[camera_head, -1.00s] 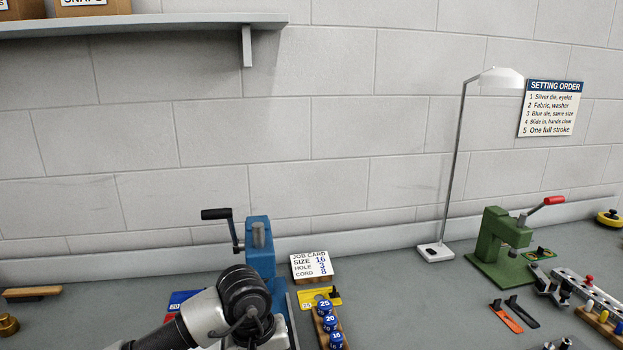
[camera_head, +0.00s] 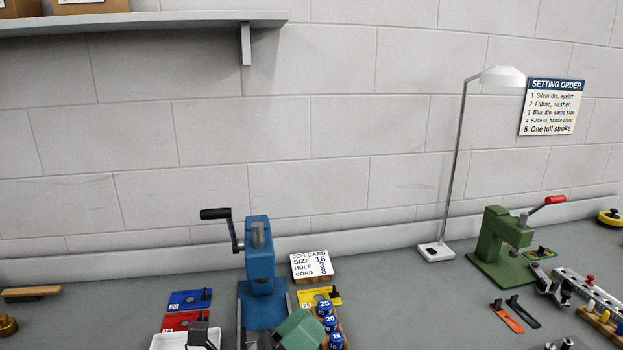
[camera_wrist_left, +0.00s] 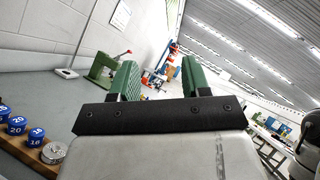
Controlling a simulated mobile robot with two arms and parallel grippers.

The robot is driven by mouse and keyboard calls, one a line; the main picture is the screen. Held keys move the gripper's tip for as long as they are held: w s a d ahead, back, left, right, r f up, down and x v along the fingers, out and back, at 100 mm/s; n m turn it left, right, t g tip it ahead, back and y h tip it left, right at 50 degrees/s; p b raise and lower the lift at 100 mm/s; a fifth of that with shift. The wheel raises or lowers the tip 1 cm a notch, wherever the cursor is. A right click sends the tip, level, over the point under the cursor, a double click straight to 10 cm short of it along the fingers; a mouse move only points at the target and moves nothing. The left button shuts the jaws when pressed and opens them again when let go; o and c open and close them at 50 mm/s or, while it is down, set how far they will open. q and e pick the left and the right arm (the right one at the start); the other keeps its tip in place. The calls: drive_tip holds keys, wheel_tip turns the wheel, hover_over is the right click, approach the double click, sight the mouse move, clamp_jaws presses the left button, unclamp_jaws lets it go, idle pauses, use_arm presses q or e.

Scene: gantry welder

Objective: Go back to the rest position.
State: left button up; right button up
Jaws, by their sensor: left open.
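My left gripper shows at the bottom of the head view as a green finger (camera_head: 302,330) in front of the blue press (camera_head: 258,258) and beside the rack of blue dies (camera_head: 329,325). The blue dies (camera_wrist_left: 16,126) stand low at the left there. My right gripper is in neither view.
A job card (camera_head: 311,265), yellow plate (camera_head: 322,297), blue plate (camera_head: 190,299) and red plate (camera_head: 183,321) surround the blue press. A lamp (camera_head: 436,252) and green press (camera_head: 492,245) stand farther right. The bench between lamp and dies is clear.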

use_arm(q)
drive_tip(key=a+f+n+t+y, duration=0.1)
drive_tip(key=a+f+n+y, duration=0.7)
drive_tip(key=n, duration=0.5)
drive_tip(key=a+f+n+t+y, duration=0.2)
drive_tip(key=a+f+n+y, duration=0.35)
drive_tip(key=n+y, duration=0.65)
drive_tip(key=s+a+f+n+g, duration=0.2)
drive_tip(key=s+f+n+g, duration=0.1)
drive_tip(key=s+a+f+n+g, duration=0.1)
drive_tip(key=s+f+n+g, duration=0.2)
drive_tip(key=s+f, duration=0.1)
drive_tip(key=s+a+f+n+g, duration=0.2)
drive_tip(key=s+f+n+g, duration=0.1)
drive_tip(key=f, duration=0.1)
drive_tip(key=shift+s+a+f, duration=0.15)
drive_tip(key=shift+s+a, duration=0.15)
drive_tip(key=shift+s, duration=0.05)
drive_tip(key=s+f+n+g, duration=0.3)
drive_tip(key=s+g, duration=0.1)
drive_tip(key=s, duration=0.4)
wheel_tip(320, 180, down, 27)
drive_tip(key=s+g, duration=0.2)
drive_tip(key=s+a+f+g, duration=0.1)
drive_tip(key=s+a+f, duration=0.2)
drive_tip(key=s+f, duration=1.2)
drive_tip(key=shift+s+a+f+m, duration=0.15)
drive_tip(key=shift+s+f+m, duration=0.15)
drive_tip(key=shift+s, duration=0.2)
